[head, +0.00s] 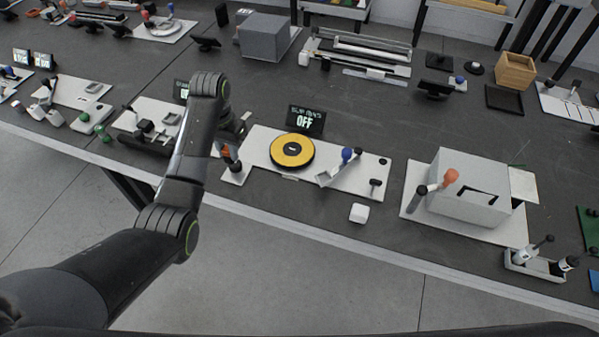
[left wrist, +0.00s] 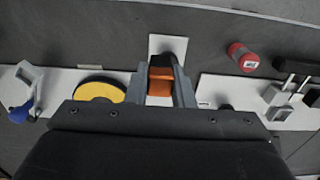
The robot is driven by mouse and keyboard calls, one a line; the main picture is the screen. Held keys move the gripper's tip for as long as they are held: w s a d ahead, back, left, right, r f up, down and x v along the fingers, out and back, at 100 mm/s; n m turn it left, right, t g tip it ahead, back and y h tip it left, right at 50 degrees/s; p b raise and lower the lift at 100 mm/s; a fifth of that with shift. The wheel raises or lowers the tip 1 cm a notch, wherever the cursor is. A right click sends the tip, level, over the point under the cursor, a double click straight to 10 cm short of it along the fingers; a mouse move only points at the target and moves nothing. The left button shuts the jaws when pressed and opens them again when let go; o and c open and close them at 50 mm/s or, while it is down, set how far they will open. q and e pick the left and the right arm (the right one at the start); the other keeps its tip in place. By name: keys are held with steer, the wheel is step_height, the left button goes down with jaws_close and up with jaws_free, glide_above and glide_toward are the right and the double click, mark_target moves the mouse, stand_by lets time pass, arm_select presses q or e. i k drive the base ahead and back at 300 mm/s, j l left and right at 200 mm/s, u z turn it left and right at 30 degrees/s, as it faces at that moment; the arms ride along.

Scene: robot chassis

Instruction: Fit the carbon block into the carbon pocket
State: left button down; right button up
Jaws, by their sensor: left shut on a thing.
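My left gripper (left wrist: 160,90) is shut on a small piece with an orange body and a dark top (left wrist: 160,75). In the head view my left arm comes down over the front of the bench, and the orange-and-dark piece (head: 229,154) shows beside the wrist. A small white plate (left wrist: 177,43) lies under or just beyond the piece; it also shows in the head view (head: 238,174). I cannot tell whether the piece touches the plate. I cannot make out for certain the carbon block or the carbon pocket. My right gripper is not in view.
A white board with a yellow disc (head: 292,151) and a blue-knobbed lever (head: 346,155) lies right of the gripper. A small white block (head: 359,213) sits near the bench edge. A grey box (head: 468,186) stands further right. A red cylinder (left wrist: 242,57) shows in the wrist view.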

mark_target(324, 178)
steer(key=j+z, duration=0.45)
steer(key=j, duration=1.2)
steer(key=i+z, duration=0.1)
steer(key=z, duration=1.25)
